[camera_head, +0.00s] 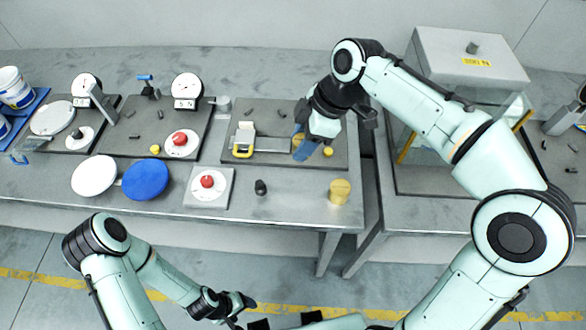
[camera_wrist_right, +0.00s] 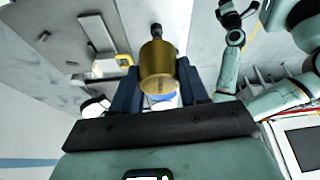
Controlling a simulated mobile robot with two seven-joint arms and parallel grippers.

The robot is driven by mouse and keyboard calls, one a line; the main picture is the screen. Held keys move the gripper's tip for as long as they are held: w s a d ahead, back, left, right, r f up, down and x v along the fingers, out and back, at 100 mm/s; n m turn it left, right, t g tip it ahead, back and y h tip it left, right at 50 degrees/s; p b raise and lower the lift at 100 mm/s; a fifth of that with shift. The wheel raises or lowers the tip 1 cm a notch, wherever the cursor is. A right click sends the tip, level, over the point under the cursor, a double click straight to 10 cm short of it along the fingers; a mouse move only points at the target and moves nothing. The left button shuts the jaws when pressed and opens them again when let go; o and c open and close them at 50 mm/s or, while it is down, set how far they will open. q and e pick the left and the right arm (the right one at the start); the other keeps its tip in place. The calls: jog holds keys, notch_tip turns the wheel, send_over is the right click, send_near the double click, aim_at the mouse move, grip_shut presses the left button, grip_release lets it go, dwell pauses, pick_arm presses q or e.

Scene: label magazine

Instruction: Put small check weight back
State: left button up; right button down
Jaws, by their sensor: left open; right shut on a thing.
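My right gripper (camera_head: 306,142) is over the right mat, beside the caliper-like tool with the yellow end (camera_head: 243,148). It is shut on a small brass weight (camera_wrist_right: 158,68), which fills the space between the dark blue fingers in the right wrist view. In the head view only a bit of this weight (camera_head: 298,140) shows by the fingers. A larger brass weight (camera_head: 340,191) stands upright near the table's front edge. My left gripper (camera_head: 240,308) is open and empty, low in front of the table.
A grey square base with a red knob (camera_head: 207,181) and a small black piece (camera_head: 260,187) stand at the front. A blue disc (camera_head: 145,180) and a white disc (camera_head: 94,175) lie further left. A glass-sided case (camera_head: 470,60) stands at the right.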

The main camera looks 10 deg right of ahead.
jog(key=shift+a+r+n, duration=0.2)
jog(key=shift+r+n, duration=0.1)
jog(key=shift+r, duration=0.05)
jog(key=shift+s+f, duration=0.15)
jog(key=shift+f, duration=0.2)
jog(key=f+b, duration=0.1)
jog(key=f, duration=0.5)
jog(key=f+b, duration=0.1)
jog(key=f, duration=0.6)
jog(key=shift+s+f, duration=0.2)
jog(key=shift+f, duration=0.05)
pick_arm(q)
jog(key=shift+s+f, duration=0.55)
jog(key=shift+f, duration=0.25)
jog(key=shift+s+f, duration=0.5)
jog(key=shift+f, duration=0.3)
pick_arm(e)
jog(key=shift+f, duration=2.65)
pick_arm(q)
jog(key=shift+b, duration=0.3)
pick_arm(e)
jog(key=c, duration=0.6)
grip_release()
jog(key=shift+f, duration=0.15)
pick_arm(q)
jog(key=shift+f, duration=0.1)
